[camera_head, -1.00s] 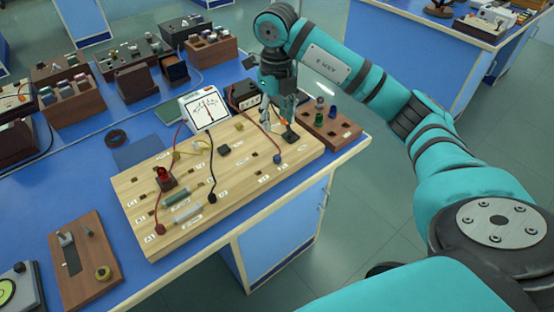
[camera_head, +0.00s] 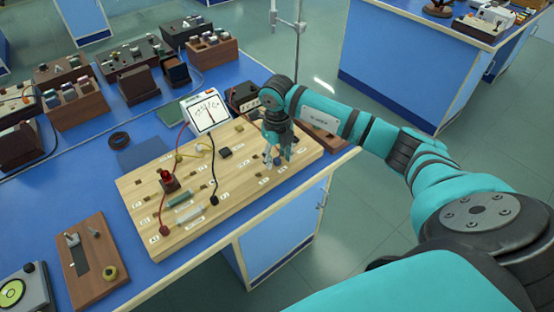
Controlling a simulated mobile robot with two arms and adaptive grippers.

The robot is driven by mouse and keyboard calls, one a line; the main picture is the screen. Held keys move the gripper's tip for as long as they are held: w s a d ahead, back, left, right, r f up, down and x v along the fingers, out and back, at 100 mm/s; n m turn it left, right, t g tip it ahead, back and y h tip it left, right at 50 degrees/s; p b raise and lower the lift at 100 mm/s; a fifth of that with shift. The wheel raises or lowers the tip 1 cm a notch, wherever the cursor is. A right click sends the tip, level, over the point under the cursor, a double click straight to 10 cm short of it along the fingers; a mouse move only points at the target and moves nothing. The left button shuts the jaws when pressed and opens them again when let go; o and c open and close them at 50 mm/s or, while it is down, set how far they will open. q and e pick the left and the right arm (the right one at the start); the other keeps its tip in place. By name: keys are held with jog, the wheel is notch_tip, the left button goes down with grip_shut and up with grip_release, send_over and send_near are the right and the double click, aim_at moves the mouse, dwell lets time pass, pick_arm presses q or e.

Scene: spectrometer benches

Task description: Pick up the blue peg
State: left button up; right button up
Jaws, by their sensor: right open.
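A small dark blue piece, which looks like the blue peg (camera_head: 277,161), stands on the right part of the light wooden board (camera_head: 232,186). My right gripper (camera_head: 278,157) reaches down over it from above, with its fingers open and around or just above the piece. I cannot tell whether the fingers touch it. My left gripper is out of view.
The board also bears a red lamp (camera_head: 167,181), a green cylinder (camera_head: 179,200) and several wires. A white meter (camera_head: 206,110) stands behind it. A brown plate (camera_head: 91,262) lies at left. My arm hides most of the peg block at right.

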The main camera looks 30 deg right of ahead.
grip_shut()
dwell(0.3)
jog(key=shift+r, duration=0.15)
